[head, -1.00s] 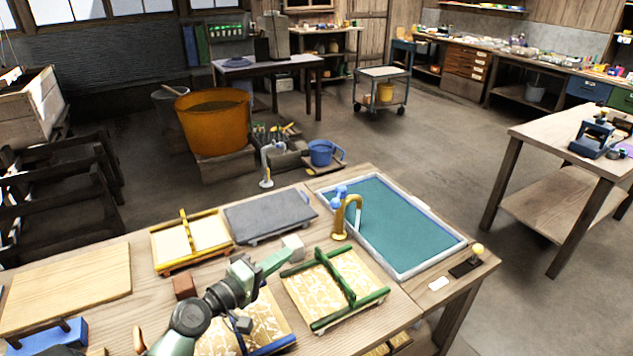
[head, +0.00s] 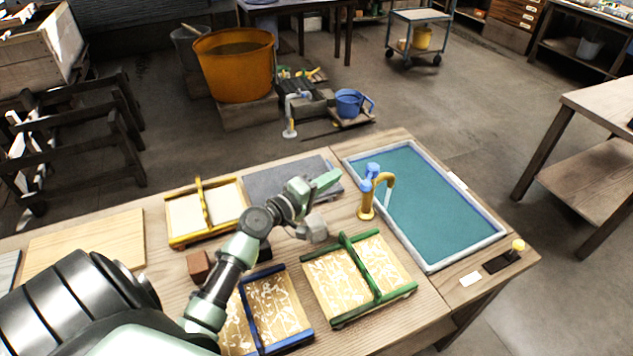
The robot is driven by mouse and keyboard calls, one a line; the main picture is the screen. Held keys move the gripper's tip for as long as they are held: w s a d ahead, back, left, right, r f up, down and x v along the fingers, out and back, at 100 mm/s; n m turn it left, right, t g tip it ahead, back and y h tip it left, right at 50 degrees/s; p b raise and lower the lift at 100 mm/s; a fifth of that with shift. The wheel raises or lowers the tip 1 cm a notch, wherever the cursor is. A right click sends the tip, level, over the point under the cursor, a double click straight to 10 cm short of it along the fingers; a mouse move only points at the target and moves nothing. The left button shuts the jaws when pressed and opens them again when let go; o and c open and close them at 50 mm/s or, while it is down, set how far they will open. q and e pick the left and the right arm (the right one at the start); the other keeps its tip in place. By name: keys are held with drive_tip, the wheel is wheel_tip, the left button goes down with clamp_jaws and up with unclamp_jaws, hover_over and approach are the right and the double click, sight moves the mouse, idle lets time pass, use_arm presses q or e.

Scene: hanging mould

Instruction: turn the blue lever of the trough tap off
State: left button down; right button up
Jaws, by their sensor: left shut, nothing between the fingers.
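The brass trough tap (head: 368,204) stands at the left rim of the trough (head: 438,267), which is filled with blue-green water. Its blue lever (head: 371,172) sits on top of the tap, and a pale stream runs from the spout into the trough. My left gripper (head: 328,180) is shut and empty. It hangs over the grey slab, to the left of the tap, and its fingers point toward the lever with a gap between. My right gripper is not in view.
A green-handled mould (head: 387,250), a blue-handled mould (head: 283,315) and a yellow-handled frame (head: 178,238) lie on the bench near my left arm. A grey slab (head: 264,182) lies behind the gripper. A small yellow-knobbed device (head: 518,245) stands right of the trough.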

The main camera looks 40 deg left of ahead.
sight(369, 177)
use_arm(q)
drive_tip(key=d, duration=0.1)
drive_tip(key=d+p, duration=0.1)
drive_tip(key=w+d+f, duration=0.1)
drive_tip(key=d, duration=0.1)
drive_tip(key=shift+w, duration=0.1)
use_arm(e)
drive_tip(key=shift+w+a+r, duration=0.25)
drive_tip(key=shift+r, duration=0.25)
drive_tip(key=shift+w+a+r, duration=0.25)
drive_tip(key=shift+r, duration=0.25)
use_arm(q)
drive_tip(key=shift+d+r+p, duration=0.15)
drive_tip(key=shift+d+p, duration=0.1)
drive_tip(key=shift+p, duration=0.05)
